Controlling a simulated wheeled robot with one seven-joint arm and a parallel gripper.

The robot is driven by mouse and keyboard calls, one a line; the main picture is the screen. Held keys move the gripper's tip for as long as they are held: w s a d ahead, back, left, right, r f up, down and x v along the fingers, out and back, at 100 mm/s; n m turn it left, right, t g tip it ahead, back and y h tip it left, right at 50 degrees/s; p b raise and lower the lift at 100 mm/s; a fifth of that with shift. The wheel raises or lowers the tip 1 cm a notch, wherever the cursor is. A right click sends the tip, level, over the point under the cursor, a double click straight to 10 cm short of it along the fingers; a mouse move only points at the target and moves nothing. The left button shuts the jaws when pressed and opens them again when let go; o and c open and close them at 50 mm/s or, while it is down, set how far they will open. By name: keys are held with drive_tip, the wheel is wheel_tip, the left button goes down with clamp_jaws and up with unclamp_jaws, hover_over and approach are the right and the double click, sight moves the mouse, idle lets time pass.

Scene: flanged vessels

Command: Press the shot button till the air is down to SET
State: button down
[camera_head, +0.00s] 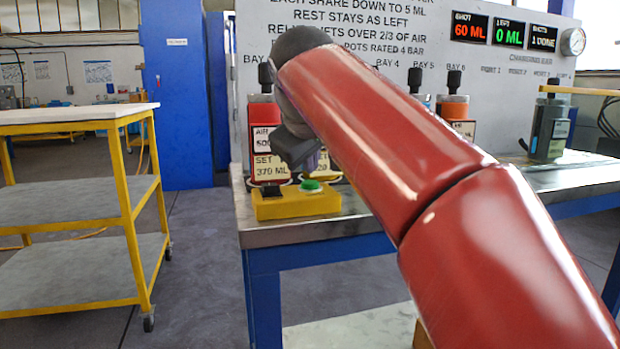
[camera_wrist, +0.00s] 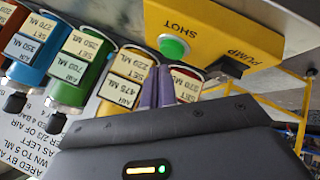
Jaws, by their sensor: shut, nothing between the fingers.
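The yellow button box (camera_head: 293,206) stands on the bench's front left corner, with a green button (camera_head: 311,186) and a black one beside it. In the wrist view the green button (camera_wrist: 173,48) is next to the word SHOT; PUMP is lettered farther along the box. My gripper (camera_head: 312,166) is above the box, its purple fingers (camera_wrist: 157,82) closed and empty close to the green button; contact cannot be told. The red vessel (camera_head: 265,111) behind carries an AIR card, partly hidden, and a card reading SET 370 ML. The display (camera_head: 469,27) reads SHOT 60 ML.
Other displays show 0 ML and 1 DONE. A grey canister (camera_head: 548,128) is at right. A yellow-framed trolley (camera_head: 135,200) stands left, with clear floor between.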

sight(313, 184)
wheel_tip(313, 184, up, 5)
drive_tip(key=p, duration=0.5)
idle(0.6)
drive_tip(key=shift+s+d+f, duration=0.1)
drive_tip(key=shift+d+f, duration=0.1)
drive_tip(key=shift+d, duration=0.05)
drive_tip(key=s+d+f+m+g, duration=0.2)
drive_tip(key=s+d+f+m, duration=0.2)
drive_tip(key=s+d+f, duration=0.7)
drive_tip(key=s+d+f+m, duration=0.2)
drive_tip(key=s+f, duration=0.5)
drive_tip(key=f, duration=0.3)
drive_tip(key=s+d+f+m+g, duration=0.1)
drive_tip(key=s+d+f+m, duration=0.1)
drive_tip(key=s+f, duration=0.5)
wheel_tip(313, 184, down, 3)
drive_tip(key=shift+s+r+m+g, duration=0.1)
drive_tip(key=shift+s+m+g, duration=0.05)
drive_tip(key=shift+m+g, duration=0.15)
idle(3.1)
